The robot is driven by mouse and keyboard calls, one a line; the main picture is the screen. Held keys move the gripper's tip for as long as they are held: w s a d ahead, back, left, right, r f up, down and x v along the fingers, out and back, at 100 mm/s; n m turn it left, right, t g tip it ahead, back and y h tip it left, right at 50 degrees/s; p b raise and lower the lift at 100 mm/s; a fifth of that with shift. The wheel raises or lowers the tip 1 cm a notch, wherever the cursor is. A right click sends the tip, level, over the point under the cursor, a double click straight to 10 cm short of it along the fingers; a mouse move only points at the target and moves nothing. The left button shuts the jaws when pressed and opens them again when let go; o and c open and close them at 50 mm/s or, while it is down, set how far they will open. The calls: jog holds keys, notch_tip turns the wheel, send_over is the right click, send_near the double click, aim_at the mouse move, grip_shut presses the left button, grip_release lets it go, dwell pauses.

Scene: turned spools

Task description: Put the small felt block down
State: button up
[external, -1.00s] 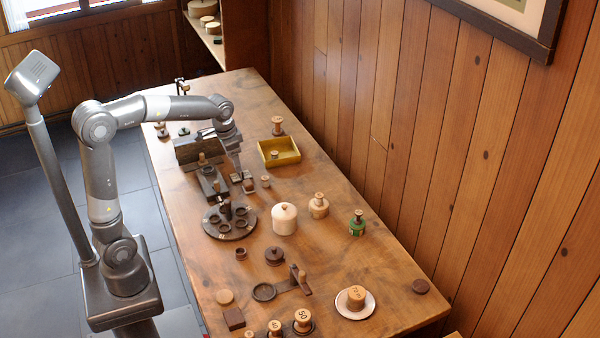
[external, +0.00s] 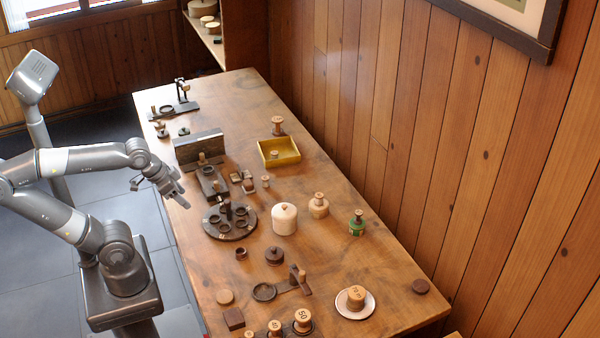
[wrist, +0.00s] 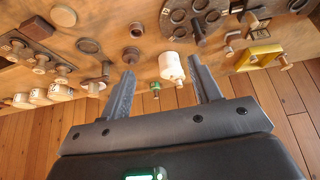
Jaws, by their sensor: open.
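My gripper (external: 183,197) is out over the table's left edge, beside the round dark holder. Its two fingers are spread apart with nothing between them, as the wrist view (wrist: 163,88) shows. A small block-like piece (external: 248,185) sits at a small dark holder (external: 237,176) right of the grey block stand. It is too small to tell whether it is the felt block. A dark brown square block (external: 233,318) lies at the table's near left; it also shows in the wrist view (wrist: 37,27). Its material is unclear.
The round dark holder (external: 230,232) with cups stands near the left edge. A white lidded jar (external: 284,219), a green spool (external: 357,224) and a yellow tray (external: 291,159) stand to its right. Numbered spools (external: 303,321) line the near edge.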

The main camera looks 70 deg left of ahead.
dwell(0.4)
jog(key=m+g+y, duration=0.6)
jog(key=m+y, duration=0.7)
jog(key=m, duration=0.5)
send_near(248, 182)
jog(key=shift+s+a+f, duration=0.3)
jog(key=shift+a+f, duration=0.15)
jog(key=shift+f, duration=0.15)
jog(key=x, duration=1)
jog(key=shift+w+a+r, duration=0.1)
jog(key=shift+w+a, duration=0.25)
jog(key=shift+a, duration=0.15)
jog(key=shift+c, duration=0.3)
jog(key=shift+y, duration=0.3)
jog(key=c, duration=1.1)
jog(key=shift+o, duration=0.2)
jog(key=shift+r, duration=0.1)
